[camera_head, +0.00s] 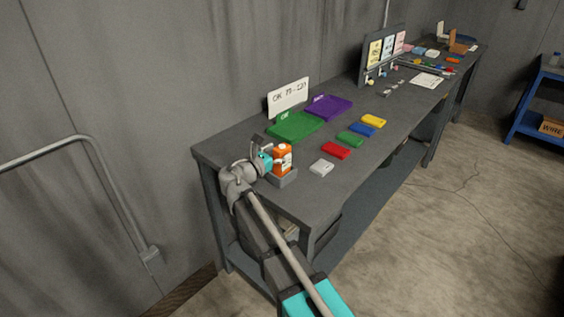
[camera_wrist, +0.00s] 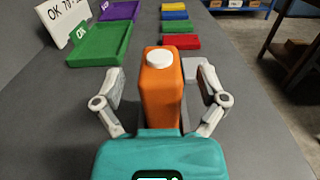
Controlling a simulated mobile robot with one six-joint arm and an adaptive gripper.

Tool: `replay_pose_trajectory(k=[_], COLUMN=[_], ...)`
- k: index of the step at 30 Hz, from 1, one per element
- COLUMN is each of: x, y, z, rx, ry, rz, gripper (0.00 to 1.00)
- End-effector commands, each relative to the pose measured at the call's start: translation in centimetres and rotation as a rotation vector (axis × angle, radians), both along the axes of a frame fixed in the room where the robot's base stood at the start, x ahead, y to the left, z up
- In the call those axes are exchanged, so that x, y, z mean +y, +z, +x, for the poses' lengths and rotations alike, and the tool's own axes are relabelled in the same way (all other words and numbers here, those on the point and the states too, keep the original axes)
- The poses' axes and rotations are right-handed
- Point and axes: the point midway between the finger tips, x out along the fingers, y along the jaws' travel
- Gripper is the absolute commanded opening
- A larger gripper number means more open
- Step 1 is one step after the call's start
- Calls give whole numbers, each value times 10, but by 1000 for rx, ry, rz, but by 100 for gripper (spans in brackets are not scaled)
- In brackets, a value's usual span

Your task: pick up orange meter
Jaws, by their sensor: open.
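The orange meter (camera_head: 283,157) is a small upright orange block with a round white top. It stands in a low grey holder (camera_head: 284,178) at the near end of the dark bench. In the wrist view the orange meter (camera_wrist: 161,88) fills the middle, between the two fingers of my gripper (camera_wrist: 161,95). The fingers are open, one on each side, with a visible gap to the meter. In the head view my gripper (camera_head: 262,158) is just left of the meter. The meter's lower part is hidden behind my teal gripper body in the wrist view.
A green tray (camera_head: 295,125) and a purple tray (camera_head: 328,107) lie behind, by a white sign (camera_head: 288,97). Red (camera_head: 336,150), green (camera_head: 350,139), blue (camera_head: 362,130), yellow (camera_head: 374,121) and light grey (camera_head: 321,167) blocks lie to the right. A rack (camera_head: 380,62) stands farther along.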

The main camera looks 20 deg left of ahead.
Motion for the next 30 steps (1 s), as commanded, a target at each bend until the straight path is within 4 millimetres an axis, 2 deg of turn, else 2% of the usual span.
replay_pose_trajectory(k=[6, 22, 23, 30], x=[-6, -6, -6, -6], y=[0, 0, 0, 0], z=[13, 13, 13, 13], rx=[0, 0, 0, 0], ry=[0, 1, 1, 0], rz=[0, 0, 0, 0], gripper=[91, 91, 88, 43])
